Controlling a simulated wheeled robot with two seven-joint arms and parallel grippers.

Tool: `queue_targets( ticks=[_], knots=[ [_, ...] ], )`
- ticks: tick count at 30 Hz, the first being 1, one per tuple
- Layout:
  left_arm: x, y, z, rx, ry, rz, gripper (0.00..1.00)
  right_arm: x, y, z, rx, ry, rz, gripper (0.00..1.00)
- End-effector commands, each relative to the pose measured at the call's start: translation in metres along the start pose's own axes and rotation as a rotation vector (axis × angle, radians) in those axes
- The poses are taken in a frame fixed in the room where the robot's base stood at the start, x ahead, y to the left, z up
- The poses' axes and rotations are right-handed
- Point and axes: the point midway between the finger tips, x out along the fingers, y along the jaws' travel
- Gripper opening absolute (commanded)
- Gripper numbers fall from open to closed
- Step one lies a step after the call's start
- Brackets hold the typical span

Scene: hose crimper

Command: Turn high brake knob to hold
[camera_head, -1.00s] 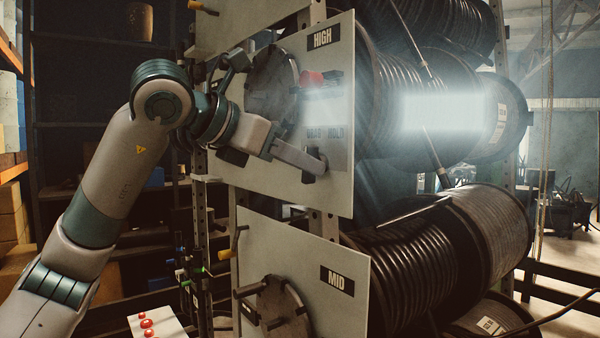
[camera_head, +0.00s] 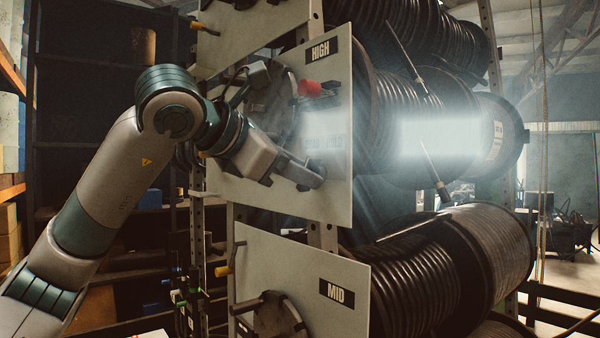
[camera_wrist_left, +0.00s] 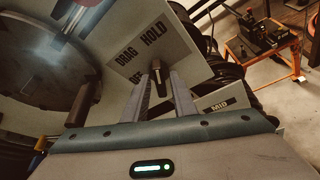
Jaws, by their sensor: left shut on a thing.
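The HIGH panel (camera_head: 338,195) is a pale upright plate with a black HIGH label (camera_head: 320,50). My left gripper (camera_head: 308,178) is at its lower part, shut on the high brake knob. In the left wrist view the knob (camera_wrist_left: 157,72) shows as a dark narrow piece with a light tip between the two fingers of the gripper (camera_wrist_left: 166,88). The knob is hidden by the fingers in the head view. My right gripper is out of view.
A red knob (camera_head: 309,89) and a dark round disc (camera_head: 268,100) are on the HIGH panel above my gripper. The MID panel (camera_head: 345,312) stands below. Hose reels (camera_head: 400,110) fill the space behind the panels. Dark shelving (camera_head: 85,110) stands at the left.

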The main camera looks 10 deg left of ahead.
Motion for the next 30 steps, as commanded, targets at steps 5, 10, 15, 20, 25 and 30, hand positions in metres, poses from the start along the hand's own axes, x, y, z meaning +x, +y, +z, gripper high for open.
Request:
queue_targets(
  ticks=[5,10,15,20,25,30],
  knots=[
    [-0.001,0.001,0.001,0.0,-0.003,0.003,0.3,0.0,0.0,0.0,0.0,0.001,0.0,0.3],
    [0.0,0.001,0.001,-0.001,-0.002,0.001,0.3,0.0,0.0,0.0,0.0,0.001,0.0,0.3],
    [-0.002,0.0,0.0,-0.001,-0.001,0.001,0.3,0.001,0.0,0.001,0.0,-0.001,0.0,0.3],
    [-0.012,0.001,-0.001,-0.001,-0.001,0.003,0.3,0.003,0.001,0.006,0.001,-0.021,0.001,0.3],
    [-0.035,0.0,-0.001,-0.001,-0.003,0.004,0.3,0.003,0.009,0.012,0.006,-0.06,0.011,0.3],
    [-0.068,0.0,-0.001,-0.001,-0.004,0.006,0.3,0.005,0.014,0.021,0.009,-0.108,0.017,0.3]
  ],
)
